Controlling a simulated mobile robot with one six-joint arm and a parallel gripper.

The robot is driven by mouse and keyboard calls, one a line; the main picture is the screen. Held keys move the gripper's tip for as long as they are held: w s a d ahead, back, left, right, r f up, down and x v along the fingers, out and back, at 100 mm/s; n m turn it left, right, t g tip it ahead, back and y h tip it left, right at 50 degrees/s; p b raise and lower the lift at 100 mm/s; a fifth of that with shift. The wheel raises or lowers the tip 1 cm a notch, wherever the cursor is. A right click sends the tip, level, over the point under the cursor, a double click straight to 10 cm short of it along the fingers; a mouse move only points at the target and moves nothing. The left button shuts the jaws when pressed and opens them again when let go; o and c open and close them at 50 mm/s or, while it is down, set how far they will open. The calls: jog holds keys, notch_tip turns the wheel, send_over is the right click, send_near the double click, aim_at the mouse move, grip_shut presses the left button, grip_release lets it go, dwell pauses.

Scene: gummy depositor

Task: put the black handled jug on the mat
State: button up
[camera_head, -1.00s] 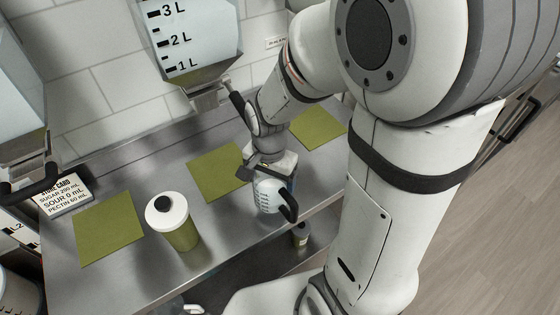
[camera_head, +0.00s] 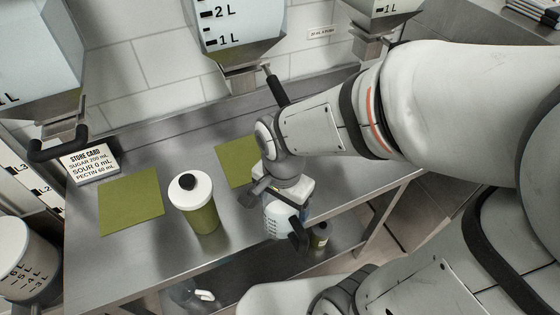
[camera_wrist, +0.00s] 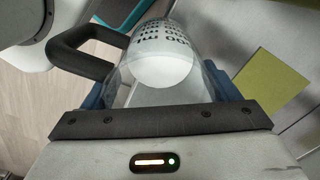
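The clear jug (camera_head: 276,219) with printed marks has a black handle (camera_head: 298,236). My gripper (camera_head: 285,192) is shut on the jug and holds it near the counter's front edge. In the wrist view, the blue finger pads of my gripper (camera_wrist: 160,90) lie on both sides of the jug (camera_wrist: 140,92), with its handle on the left. A green mat (camera_head: 236,155) lies behind the jug, partly hidden by my arm. Another green mat (camera_head: 130,203) lies farther left. Both visible mats look bare. In the wrist view, a green mat (camera_wrist: 262,84) shows right of the jug.
A green container with a white lid (camera_head: 204,217) stands on the counter (camera_head: 165,262) between the left mat and the jug. Hoppers with outlets (camera_head: 240,50) hang above the back. A card (camera_head: 92,163) stands at the left.

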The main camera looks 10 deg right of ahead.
jog(key=c, duration=1)
jog(key=shift+o, duration=0.2)
